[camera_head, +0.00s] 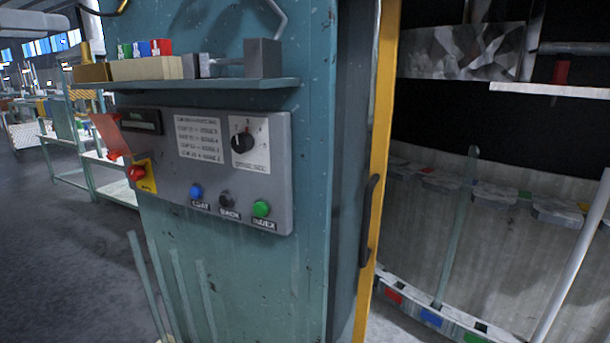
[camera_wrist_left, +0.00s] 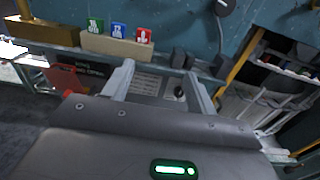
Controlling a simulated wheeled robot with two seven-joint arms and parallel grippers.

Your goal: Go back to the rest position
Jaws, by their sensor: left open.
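My left gripper (camera_wrist_left: 160,70) shows in the left wrist view, its two grey fingers spread apart with nothing held between them. It points toward the teal cabinet's control panel (camera_head: 215,185), which shows behind and between the fingers. I cannot make out either gripper in the head view. The panel carries a black rotary knob (camera_head: 242,142), a blue button (camera_head: 196,191), a dark button (camera_head: 226,199), a green button (camera_head: 261,208) and a red stop button (camera_head: 136,173) on yellow.
A shelf (camera_head: 200,84) juts out above the panel, holding a beige block (camera_head: 146,69) with small green, blue and red markers. A yellow door edge (camera_head: 378,170) with a dark handle (camera_head: 369,220) stands right of the panel.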

